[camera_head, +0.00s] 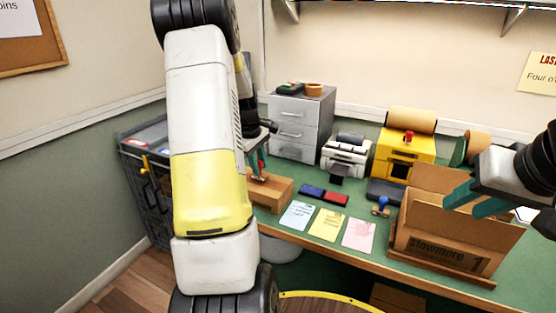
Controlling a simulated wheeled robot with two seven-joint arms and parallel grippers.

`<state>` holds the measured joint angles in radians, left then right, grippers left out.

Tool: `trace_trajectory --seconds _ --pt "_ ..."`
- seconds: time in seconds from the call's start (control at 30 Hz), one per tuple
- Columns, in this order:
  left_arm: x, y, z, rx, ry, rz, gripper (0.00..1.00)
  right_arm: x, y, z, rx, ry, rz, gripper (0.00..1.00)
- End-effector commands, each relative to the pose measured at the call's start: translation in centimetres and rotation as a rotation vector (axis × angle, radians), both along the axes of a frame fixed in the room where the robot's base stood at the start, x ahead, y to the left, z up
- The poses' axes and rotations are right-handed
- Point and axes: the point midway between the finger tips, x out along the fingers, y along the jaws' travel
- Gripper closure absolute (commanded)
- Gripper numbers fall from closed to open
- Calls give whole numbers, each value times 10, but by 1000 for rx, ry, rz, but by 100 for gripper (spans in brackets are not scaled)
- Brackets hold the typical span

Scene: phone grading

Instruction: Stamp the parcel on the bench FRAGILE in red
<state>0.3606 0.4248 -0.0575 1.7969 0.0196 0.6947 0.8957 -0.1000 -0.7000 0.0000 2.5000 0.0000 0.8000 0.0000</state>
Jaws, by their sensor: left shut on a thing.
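A brown parcel (278,196) lies on the bench just right of my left arm, which covers its left part. My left gripper (259,172) points down at the top of the parcel. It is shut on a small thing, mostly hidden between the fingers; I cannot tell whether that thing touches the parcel. A blue ink pad (312,190) and a red ink pad (336,199) lie right of the parcel. A blue-handled stamp (381,205) stands further right. My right gripper (476,199) is open and empty by the open carton (440,245).
Three cards, blue (297,215), yellow (328,225) and pink (359,234), lie along the front edge. Grey drawers (300,125), a label printer (346,152) and a yellow machine (403,153) stand behind. A dark crate (140,190) stands left.

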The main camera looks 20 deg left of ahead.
Motion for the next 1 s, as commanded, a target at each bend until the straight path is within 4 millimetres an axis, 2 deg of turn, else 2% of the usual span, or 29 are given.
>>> trace_trajectory --seconds 1.0 --pt "0 0 -10 0 0 0 100 0 0 0 0 0 0 64"
